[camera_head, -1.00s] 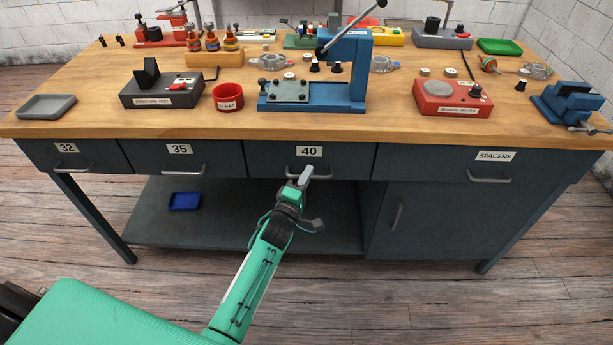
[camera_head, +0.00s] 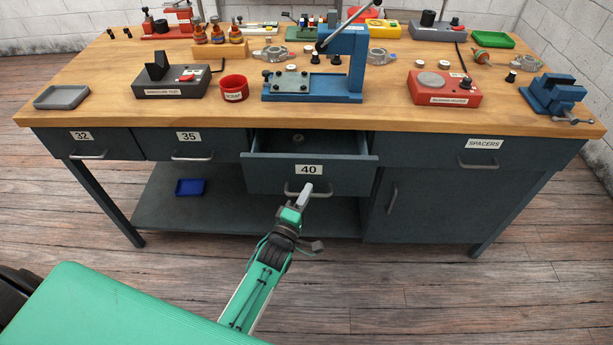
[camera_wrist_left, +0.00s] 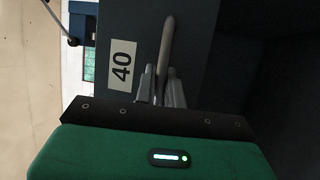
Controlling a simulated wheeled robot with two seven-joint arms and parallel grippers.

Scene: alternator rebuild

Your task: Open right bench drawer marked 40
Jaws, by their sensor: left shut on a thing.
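The drawer marked 40 (camera_head: 270,178) is pulled out from the bench, and part of its inside shows in the head view. A small round thing (camera_head: 298,138) shows inside it at the back. Its bar handle (camera_head: 322,190) sits below the white 40 label (camera_head: 309,169). My left gripper (camera_head: 304,194) is shut on the handle. In the left wrist view, the fingers (camera_wrist_left: 161,88) close around the handle bar (camera_wrist_left: 166,45), beside the 40 label (camera_wrist_left: 122,64). My right gripper is not in view.
Drawers 32 (camera_head: 104,145), 35 (camera_head: 215,147) and SPACERS (camera_head: 530,152) are shut. A blue press (camera_head: 340,75), a red SCRAP cup (camera_head: 234,90) and a red bearing heater (camera_head: 440,92) stand on the bench top. A blue tray (camera_head: 190,187) sits on the lower shelf.

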